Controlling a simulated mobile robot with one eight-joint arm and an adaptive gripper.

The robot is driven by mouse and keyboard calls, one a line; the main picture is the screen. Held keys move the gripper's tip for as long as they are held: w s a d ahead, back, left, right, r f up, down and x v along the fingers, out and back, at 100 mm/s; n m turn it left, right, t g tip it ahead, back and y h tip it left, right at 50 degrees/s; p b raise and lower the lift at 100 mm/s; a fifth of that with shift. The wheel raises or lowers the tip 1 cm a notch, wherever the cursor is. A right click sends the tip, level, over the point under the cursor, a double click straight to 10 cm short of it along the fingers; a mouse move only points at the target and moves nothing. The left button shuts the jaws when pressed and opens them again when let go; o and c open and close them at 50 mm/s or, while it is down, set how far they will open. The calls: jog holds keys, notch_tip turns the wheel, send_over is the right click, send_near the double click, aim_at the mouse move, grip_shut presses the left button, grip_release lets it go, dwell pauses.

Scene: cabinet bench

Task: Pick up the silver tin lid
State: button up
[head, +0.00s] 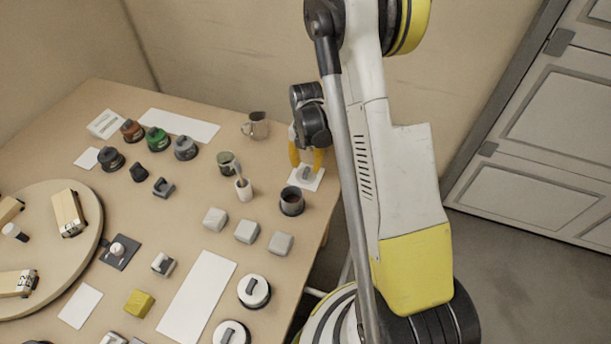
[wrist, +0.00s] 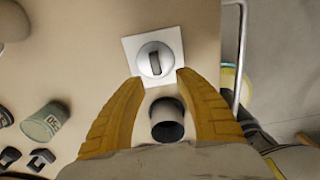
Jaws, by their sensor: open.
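The silver tin lid (wrist: 153,60) is a round, pale grey disc with a raised bar handle. It lies on a white square card (wrist: 130,45) near the bench edge. In the head view the lid (head: 306,174) shows partly under my gripper (head: 306,157). In the wrist view my gripper (wrist: 161,76) has its yellow fingers spread apart, with nothing held. The fingertips appear just below the lid in that picture, one toward each side. I cannot tell their exact height above it.
A dark grey cup (wrist: 167,122) stands close to the lid and shows between my fingers; it also shows in the head view (head: 292,203). A green tin (wrist: 46,122) stands to the left. Several blocks and lidded tins crowd the bench (head: 200,235). The bench edge is close on the right.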

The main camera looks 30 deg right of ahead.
aim_at(305, 173)
jog(key=f, duration=0.1)
jog(key=f+b, duration=0.1)
jog(key=f, duration=0.1)
jog(key=f+b, duration=0.1)
jog(key=f, duration=0.1)
jog(key=shift+w+f, duration=0.25)
jog(key=shift+r, duration=0.1)
jog(key=shift+c, duration=0.5)
grip_shut()
